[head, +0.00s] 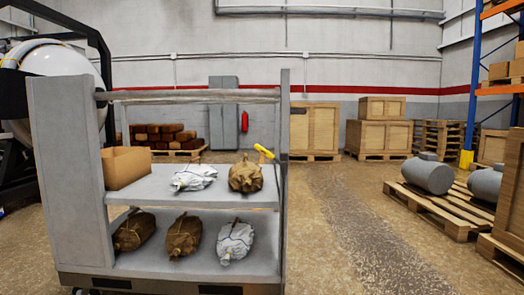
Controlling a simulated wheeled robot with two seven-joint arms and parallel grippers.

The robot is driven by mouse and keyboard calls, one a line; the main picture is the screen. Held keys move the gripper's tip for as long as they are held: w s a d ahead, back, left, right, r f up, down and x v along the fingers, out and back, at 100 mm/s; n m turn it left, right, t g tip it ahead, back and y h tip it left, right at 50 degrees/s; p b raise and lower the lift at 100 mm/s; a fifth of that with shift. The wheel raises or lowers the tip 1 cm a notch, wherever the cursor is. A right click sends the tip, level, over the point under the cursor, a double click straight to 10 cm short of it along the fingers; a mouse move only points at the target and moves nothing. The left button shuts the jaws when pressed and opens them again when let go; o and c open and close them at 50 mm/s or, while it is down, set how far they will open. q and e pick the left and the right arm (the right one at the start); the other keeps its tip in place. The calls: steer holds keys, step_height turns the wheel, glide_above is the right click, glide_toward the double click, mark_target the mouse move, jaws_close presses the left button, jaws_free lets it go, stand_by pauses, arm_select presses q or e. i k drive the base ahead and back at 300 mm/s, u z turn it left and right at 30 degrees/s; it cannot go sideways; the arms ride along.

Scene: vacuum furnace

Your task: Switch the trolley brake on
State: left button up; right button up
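The grey trolley (68,170) stands close in front of me, left of the middle in the head view. It has a tall solid left side, a rail across the top and two shelves. A small yellow handle (264,151) shows at its right post, tilted down to the right; it looks like the brake lever, but I cannot tell its setting. A caster shows partly under the lower left edge; the other wheels are hidden. Neither of my grippers is in view.
Wrapped bundles, white (195,177) and brown (245,175), lie on both shelves, with a cardboard box (126,167) on the upper one. Pallets with grey cylinders (427,174) stand at right. The floor (350,235) right of the trolley is clear.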

mark_target(264, 151)
steer(key=i, duration=0.95)
steer(key=z, duration=0.55)
